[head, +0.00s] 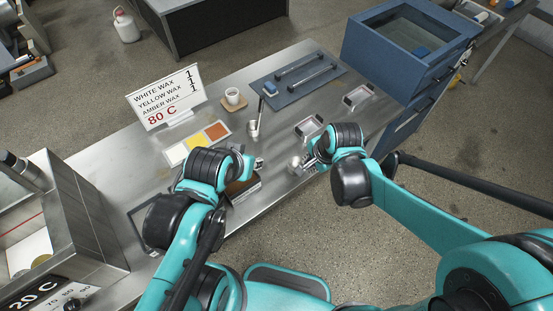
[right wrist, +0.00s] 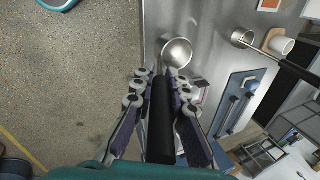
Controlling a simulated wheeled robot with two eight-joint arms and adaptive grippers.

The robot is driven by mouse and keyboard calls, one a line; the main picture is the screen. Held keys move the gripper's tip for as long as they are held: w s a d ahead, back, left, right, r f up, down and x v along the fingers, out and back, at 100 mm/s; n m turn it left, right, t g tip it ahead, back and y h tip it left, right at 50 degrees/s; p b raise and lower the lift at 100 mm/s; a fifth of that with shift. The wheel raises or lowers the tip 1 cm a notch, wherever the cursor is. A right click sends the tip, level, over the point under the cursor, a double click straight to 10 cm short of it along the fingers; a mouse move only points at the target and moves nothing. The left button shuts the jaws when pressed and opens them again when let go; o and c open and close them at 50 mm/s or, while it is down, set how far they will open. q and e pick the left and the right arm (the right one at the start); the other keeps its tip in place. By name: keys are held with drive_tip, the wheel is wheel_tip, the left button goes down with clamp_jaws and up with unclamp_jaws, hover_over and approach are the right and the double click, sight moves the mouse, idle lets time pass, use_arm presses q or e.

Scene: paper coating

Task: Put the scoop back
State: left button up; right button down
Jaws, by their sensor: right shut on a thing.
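My right gripper (head: 310,164) is at the near edge of the steel table (head: 290,62). In the right wrist view the right gripper (right wrist: 162,85) is shut on the black handle of a scoop (right wrist: 177,52), whose round metal bowl is beyond the fingertips, over the table edge. The bowl also shows small in the head view (head: 294,162). A second metal ladle (head: 253,129) with a raised black handle stands mid-table; it also shows in the right wrist view (right wrist: 242,38). My left gripper (head: 253,163) is over the near table beside a dark box (head: 243,189); its fingers are too small to judge.
A white cup (head: 232,96) is on a wooden coaster. A blue mat (head: 297,79) holds two bars.

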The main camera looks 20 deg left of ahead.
drive_tip(key=w+a+f+b, duration=0.3)
drive_tip(key=w+a+f, duration=0.3)
drive_tip(key=a+f, duration=0.3)
drive_tip(key=shift+a+f, duration=0.15)
drive_tip(key=shift+f, duration=0.75)
drive_tip(key=c, duration=1.9)
unclamp_jaws()
drive_tip(key=shift+f, duration=0.15)
drive_tip(key=shift+c, duration=0.2)
drive_tip(key=o, duration=0.4)
